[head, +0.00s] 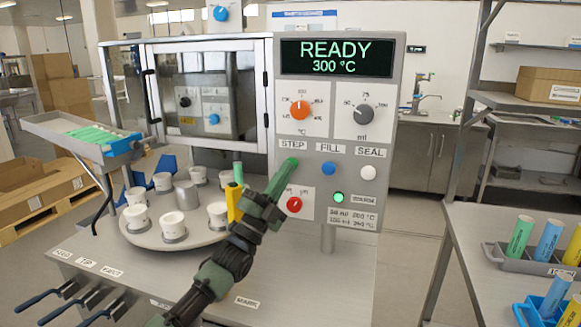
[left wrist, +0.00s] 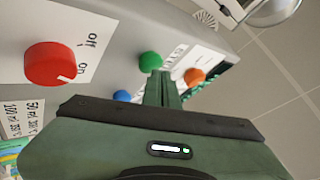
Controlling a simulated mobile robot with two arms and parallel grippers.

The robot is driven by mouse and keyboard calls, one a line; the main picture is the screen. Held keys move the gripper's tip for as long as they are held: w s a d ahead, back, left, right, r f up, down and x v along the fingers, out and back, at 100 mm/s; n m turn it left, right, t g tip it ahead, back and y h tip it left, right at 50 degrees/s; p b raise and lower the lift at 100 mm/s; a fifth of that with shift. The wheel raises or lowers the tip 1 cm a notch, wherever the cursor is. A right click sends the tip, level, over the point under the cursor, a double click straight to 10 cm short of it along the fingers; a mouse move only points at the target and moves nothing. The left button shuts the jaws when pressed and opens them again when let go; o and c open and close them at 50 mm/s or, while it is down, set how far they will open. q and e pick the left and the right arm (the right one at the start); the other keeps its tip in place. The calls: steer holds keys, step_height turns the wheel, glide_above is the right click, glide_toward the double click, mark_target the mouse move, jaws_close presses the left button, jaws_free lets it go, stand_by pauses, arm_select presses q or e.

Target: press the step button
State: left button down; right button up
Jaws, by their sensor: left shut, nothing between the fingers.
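The machine's control panel (head: 347,145) has a STEP label (head: 293,144). In the head view my left gripper (head: 288,166) reaches up to the spot just below that label, its shut, empty fingers covering most of what lies there. In the left wrist view the green step button (left wrist: 150,61) sits just beyond the tips of my left gripper (left wrist: 160,76). The tips look very close to it; I cannot tell whether they touch. My right gripper is in neither view.
A blue FILL button (head: 328,167) and white SEAL button (head: 368,172) are to the right. A red knob (head: 294,204) is below and an orange knob (head: 299,109) above. A round turntable (head: 150,237) with several white cups stands left of my arm.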

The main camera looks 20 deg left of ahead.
arm_select(q)
steer(key=shift+w+b, duration=0.35)
stand_by(0.3)
steer(key=shift+s+r, duration=0.1)
steer(key=shift+s+p, duration=0.75)
steer(key=shift+s, duration=0.15)
steer(key=s+p, duration=0.3)
steer(key=s, duration=0.2)
steer(key=shift+a, duration=0.1)
stand_by(0.6)
